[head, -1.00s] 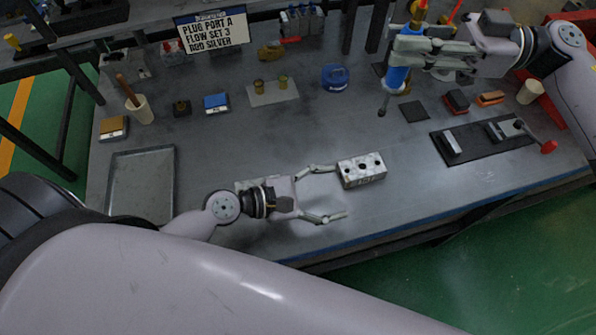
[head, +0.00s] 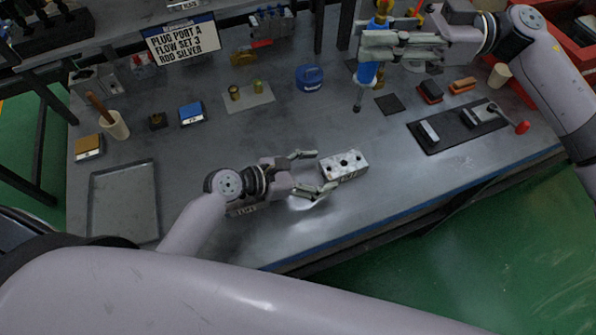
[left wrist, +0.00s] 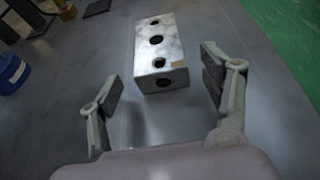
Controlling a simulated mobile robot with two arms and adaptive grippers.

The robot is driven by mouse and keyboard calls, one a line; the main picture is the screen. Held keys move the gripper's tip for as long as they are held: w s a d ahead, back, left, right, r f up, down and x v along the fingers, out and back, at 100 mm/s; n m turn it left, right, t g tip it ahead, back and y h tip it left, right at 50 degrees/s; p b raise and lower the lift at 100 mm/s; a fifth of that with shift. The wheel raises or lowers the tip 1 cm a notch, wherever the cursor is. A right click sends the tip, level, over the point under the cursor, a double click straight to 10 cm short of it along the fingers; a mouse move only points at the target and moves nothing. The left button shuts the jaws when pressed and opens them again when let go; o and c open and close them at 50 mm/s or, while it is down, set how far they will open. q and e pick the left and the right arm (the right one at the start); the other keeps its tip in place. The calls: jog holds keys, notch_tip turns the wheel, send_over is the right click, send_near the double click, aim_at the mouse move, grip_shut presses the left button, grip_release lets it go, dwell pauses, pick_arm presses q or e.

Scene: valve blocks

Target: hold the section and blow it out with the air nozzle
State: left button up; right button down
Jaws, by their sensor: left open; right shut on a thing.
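The section is a silvery block (head: 345,166) with several dark round holes, lying on the bench right of my left gripper. My left gripper (head: 322,171) is open and low over the bench, its fingertips close to the block's left end. In the left wrist view the block (left wrist: 160,52) lies ahead, between the lines of the two spread fingers (left wrist: 160,88), not gripped. My right gripper (head: 372,48) is shut on the blue air nozzle (head: 367,72), held with its dark tip down above the back of the bench.
A second block (head: 241,210) lies partly hidden under my left wrist. A grey tray (head: 123,238) is at left. A black mat with a clamp-like fixture (head: 458,131) is at right. A sign (head: 181,46) stands at the back. The bench front is mostly clear.

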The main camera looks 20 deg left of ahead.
aim_at(343, 167)
pick_arm(q)
jog(key=shift+x, duration=1.25)
jog(key=shift+c, duration=0.2)
jog(key=shift+a, duration=0.1)
jog(key=c, duration=1.6)
jog(key=shift+c, duration=0.2)
pick_arm(e)
notch_tip(343, 167, down, 11)
jog(key=m+t, duration=0.2)
jog(key=t, duration=0.2)
jog(key=m+t+y, duration=0.1)
jog(key=m+t, duration=0.2)
jog(key=t, duration=0.1)
jog(key=shift+f+m+t, duration=0.5)
jog(key=shift+f+t, duration=0.1)
jog(key=shift+f, duration=2.35)
